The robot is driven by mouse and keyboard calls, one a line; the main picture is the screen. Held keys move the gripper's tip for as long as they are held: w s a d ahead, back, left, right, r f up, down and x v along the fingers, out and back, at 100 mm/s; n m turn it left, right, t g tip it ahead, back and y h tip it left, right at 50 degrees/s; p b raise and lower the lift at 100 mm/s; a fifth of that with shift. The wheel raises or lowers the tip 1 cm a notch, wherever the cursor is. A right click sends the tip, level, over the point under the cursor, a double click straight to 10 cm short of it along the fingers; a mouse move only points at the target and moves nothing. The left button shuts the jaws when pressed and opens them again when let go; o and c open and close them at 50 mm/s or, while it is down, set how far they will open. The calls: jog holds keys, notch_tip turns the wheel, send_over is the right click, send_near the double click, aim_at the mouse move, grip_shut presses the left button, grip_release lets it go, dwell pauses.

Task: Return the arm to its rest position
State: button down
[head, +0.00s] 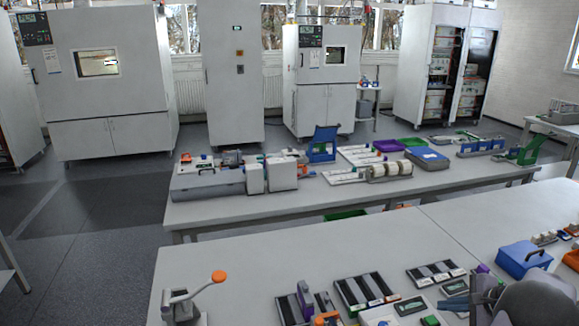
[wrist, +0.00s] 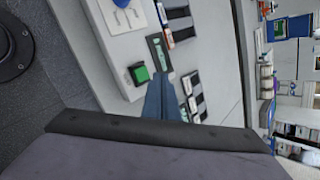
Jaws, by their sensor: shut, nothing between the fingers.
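My gripper (wrist: 167,76) shows in the wrist view as blue-grey fingers reaching up from the dark wrist body. The fingers are together with nothing held between them. They appear over the near workbench (wrist: 215,55), and I see no contact with anything on it. In the head view a dark grey part of my own arm (head: 535,302) fills the lower right corner.
The near bench (head: 240,265) carries slotted black trays (head: 365,290), a lever device with an orange knob (head: 218,277) and a blue box (head: 523,258). A green button (wrist: 139,73) shows in the wrist view. The bench's back left is clear. A second bench (head: 350,207) stands behind.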

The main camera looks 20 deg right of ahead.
jog(key=s+a+f+n+g+y, duration=0.1)
jog(key=s+a+f+n+g, duration=0.25)
jog(key=s+a+f, duration=0.5)
jog(key=s+a+n+g+y, duration=0.1)
jog(key=s+a+n+g, duration=0.35)
jog(key=s+a, duration=0.45)
jog(key=w+a+r+n+h, duration=0.1)
jog(key=w+a+r+n, duration=0.1)
jog(key=a+r+n, duration=0.2)
jog(key=w+a+r+n+h, duration=0.1)
jog(key=a+r+n, duration=0.3)
jog(key=a+n, duration=0.7)
jog(key=a+h, duration=0.1)
jog(key=a, duration=0.8)
jog(key=shift+w+r, duration=0.35)
jog(key=shift+w, duration=0.05)
jog(key=shift+f, duration=0.1)
notch_tip(320, 180, down, 12)
jog(key=b, duration=1.2)
jog(key=shift+f, duration=0.15)
